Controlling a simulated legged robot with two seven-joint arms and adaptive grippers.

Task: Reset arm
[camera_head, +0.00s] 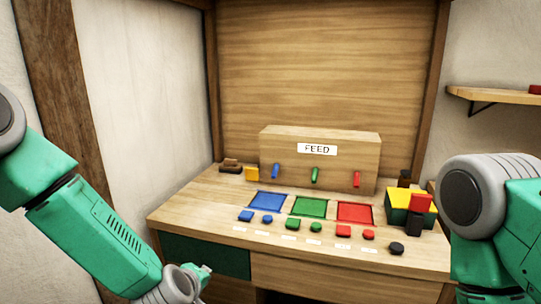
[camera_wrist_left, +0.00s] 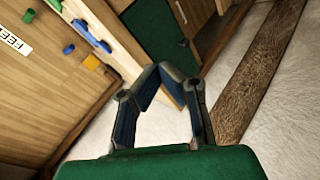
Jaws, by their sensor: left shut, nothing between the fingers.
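My left arm (camera_head: 100,245) reaches in from the left of the head view, low and in front of the bench. My right arm (camera_head: 500,225) stands at the right edge of the head view, in front of the bench's right end. Its gripper is out of view.
The wooden bench (camera_head: 185,207) carries a FEED box (camera_head: 280,147), blue, green and red square panels, and several small coloured pieces. A yellow, green and red block stack (camera_head: 408,205) stands at its right end. A shelf (camera_head: 500,95) is on the right wall. Floor is open beside the bench.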

